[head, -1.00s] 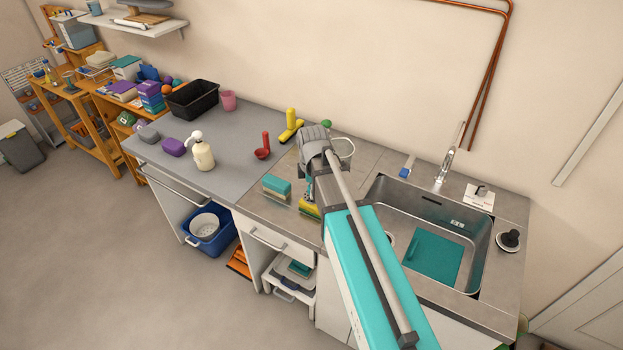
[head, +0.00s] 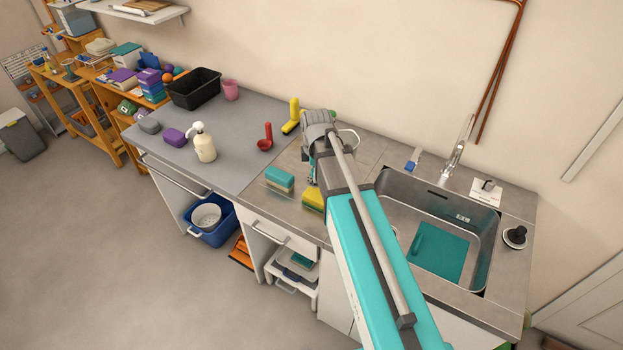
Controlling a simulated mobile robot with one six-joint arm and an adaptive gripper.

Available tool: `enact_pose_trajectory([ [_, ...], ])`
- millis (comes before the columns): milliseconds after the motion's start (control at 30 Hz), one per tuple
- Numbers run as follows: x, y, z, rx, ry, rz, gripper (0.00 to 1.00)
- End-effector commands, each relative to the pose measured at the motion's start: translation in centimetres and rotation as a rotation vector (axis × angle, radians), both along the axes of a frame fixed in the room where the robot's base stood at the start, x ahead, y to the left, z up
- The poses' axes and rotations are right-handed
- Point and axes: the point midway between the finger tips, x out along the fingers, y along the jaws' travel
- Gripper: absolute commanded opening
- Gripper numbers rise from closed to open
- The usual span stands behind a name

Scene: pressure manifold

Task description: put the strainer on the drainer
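A white bowl-shaped thing (head: 206,215), which may be the strainer, sits in a blue tub (head: 226,228) in the open space under the counter. I cannot pick out the drainer for certain; a flat teal panel (head: 440,250) lies in the steel sink. My gripper (head: 311,178) points down over the counter left of the sink, between a teal sponge block and a yellow sponge. My arm covers much of it, so its fingers and anything between them are unclear. A pale loop (head: 348,139) shows just behind my wrist; I cannot tell what it belongs to.
Near my gripper are the teal sponge block (head: 280,179), the yellow sponge (head: 314,199), a red ladle (head: 266,138) and a yellow tool (head: 291,116). A soap bottle (head: 204,146) and black bin (head: 194,90) stand left. The tap (head: 455,155) is behind the sink.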

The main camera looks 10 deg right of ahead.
Motion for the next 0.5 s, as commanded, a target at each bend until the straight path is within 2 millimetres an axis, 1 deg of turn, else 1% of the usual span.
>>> enact_pose_trajectory([
  [33,0.7,-0.7,-0.2,0.0,0.0,-0.003,0.0],
  [167,1.4,-1.9,-0.4,-0.001,0.0,-0.003,0.0],
  [500,1.4,-2.1,-0.4,-0.001,0.0,-0.003,0.0],
])
